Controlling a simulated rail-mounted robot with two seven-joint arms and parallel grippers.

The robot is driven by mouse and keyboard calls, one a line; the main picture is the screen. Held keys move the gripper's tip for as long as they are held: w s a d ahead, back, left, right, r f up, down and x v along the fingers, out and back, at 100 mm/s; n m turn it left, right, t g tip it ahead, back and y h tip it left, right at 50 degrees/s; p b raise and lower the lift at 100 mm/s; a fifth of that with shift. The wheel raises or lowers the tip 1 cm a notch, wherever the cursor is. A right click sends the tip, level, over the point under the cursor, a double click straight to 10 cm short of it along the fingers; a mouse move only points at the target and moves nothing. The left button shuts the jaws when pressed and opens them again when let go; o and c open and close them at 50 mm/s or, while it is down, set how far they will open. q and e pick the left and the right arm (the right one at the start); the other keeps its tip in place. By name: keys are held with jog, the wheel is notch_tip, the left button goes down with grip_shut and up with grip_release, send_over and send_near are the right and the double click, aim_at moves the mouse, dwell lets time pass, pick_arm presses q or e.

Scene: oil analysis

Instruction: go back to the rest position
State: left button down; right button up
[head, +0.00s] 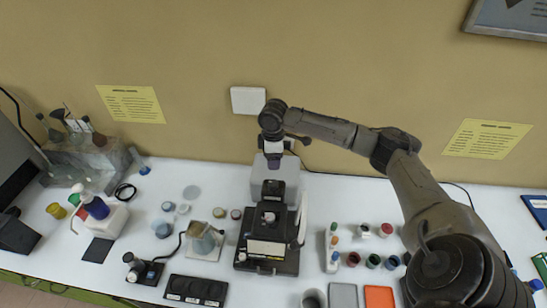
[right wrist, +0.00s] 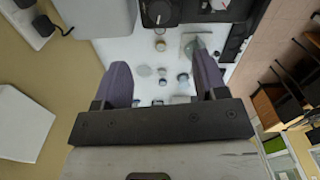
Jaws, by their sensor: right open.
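My right gripper (head: 273,158) hangs above the dark and grey instrument (head: 268,222) in the middle of the bench in the head view. Its arm reaches in from the right. In the right wrist view the two purple fingers of the right gripper (right wrist: 163,75) stand wide apart with nothing between them. Small jars (right wrist: 161,46) on the white bench show far below, beyond the fingers. My left gripper is not in either view.
The white bench (head: 160,262) carries glassware in a grey holder (head: 90,160) at the left, a glass beaker on a stand (head: 203,238), a black tray (head: 196,290) and several small colored jars (head: 372,261). The wall (head: 330,50) stands close behind my gripper.

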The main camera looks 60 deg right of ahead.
dwell(0.5)
jog(key=w+a+r+t+h, duration=0.5)
jog(key=w+a+r+t, duration=0.1)
jog(key=r, duration=0.2)
jog(key=s+a+f+t+y, duration=0.1)
jog(key=s+a+t, duration=0.1)
jog(key=a, duration=0.4)
jog(key=s+a+f+t, duration=0.1)
jog(key=a+t, duration=0.1)
jog(key=a, duration=0.4)
jog(key=s+a+f+m+g+y, duration=0.1)
jog(key=s+a+f, duration=0.3)
jog(key=s, duration=0.5)
jog(key=s+a+f+m+g+y+p, duration=0.1)
jog(key=s+a+f+g, duration=0.2)
jog(key=s+a+f, duration=0.2)
jog(key=s+a+f+m+g+y, duration=0.2)
jog(key=s+a+f, duration=0.2)
jog(key=s+f, duration=0.5)
jog(key=s, duration=0.4)
jog(key=shift+s+a+p, duration=0.2)
jog(key=shift+a+p, duration=0.1)
jog(key=shift+a, duration=0.05)
